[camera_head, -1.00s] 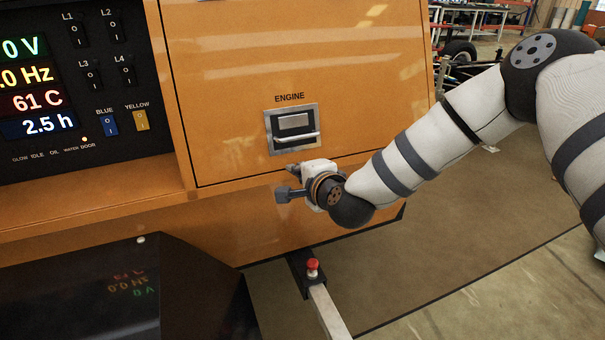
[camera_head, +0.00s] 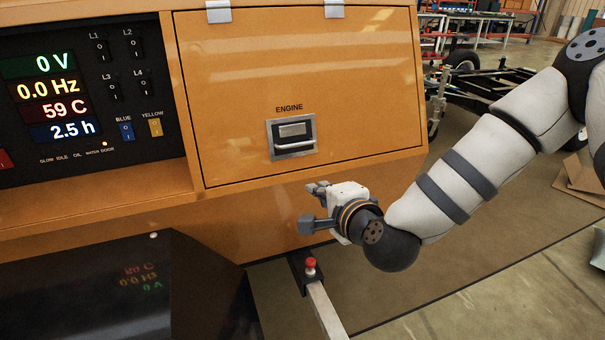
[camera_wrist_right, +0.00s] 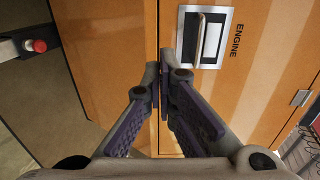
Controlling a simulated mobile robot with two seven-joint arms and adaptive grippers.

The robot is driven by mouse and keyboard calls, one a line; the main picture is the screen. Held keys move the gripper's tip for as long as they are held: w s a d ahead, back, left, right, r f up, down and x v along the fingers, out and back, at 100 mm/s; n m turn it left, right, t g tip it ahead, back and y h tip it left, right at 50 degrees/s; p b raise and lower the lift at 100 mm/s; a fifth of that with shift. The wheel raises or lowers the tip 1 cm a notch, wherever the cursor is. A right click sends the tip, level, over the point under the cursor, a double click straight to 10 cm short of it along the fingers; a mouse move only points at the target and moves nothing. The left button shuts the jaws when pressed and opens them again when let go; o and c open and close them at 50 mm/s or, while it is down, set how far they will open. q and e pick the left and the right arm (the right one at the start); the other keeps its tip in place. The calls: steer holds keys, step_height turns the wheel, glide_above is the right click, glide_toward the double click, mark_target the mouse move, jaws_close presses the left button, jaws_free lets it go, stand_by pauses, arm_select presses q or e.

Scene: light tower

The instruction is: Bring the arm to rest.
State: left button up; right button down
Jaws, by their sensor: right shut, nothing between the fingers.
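My right gripper (camera_head: 312,207) is shut and empty in the head view. It hangs in front of the orange cabinet, below the engine door (camera_head: 290,85), apart from the door's latch (camera_head: 291,137). In the right wrist view its two fingers (camera_wrist_right: 159,88) meet near the middle, with nothing between them. The latch also shows there (camera_wrist_right: 203,38), above and to the right of the fingertips. My right arm comes in from the right side of the head view. My left gripper is not in view.
A control panel (camera_head: 90,90) with lit readouts is on the left. A dark glossy cover (camera_head: 110,290) is at lower left. A red button (camera_head: 310,265) stands on a bar below my gripper. Open floor lies at lower right, with a trailer frame (camera_head: 480,80) behind.

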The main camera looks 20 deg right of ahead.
steer(key=s+a+f+n+g+y, duration=0.15)
steer(key=s+f+n+g, duration=0.25)
steer(key=s+f, duration=0.5)
steer(key=s+a+f+n+g, duration=0.3)
steer(key=s+f+n, duration=0.1)
steer(key=s+f, duration=0.45)
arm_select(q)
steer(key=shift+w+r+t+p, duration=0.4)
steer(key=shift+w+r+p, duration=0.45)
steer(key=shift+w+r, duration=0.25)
arm_select(e)
steer(key=s+d+f+n+g, duration=0.1)
steer(key=s+f+n+g, duration=0.1)
steer(key=s, duration=0.7)
steer(key=s+d+f+n+g+h, duration=0.1)
steer(key=s+n+g, duration=0.3)
steer(key=s, duration=0.6)
steer(key=s+d+f+n+g, duration=0.3)
steer(key=s+f, duration=0.1)
steer(key=s, duration=0.5)
steer(key=shift+s+d+n+g, duration=0.15)
steer(key=shift+d+n+g, duration=0.1)
steer(key=shift+n+g, duration=0.05)
steer(key=shift+h, duration=0.25)
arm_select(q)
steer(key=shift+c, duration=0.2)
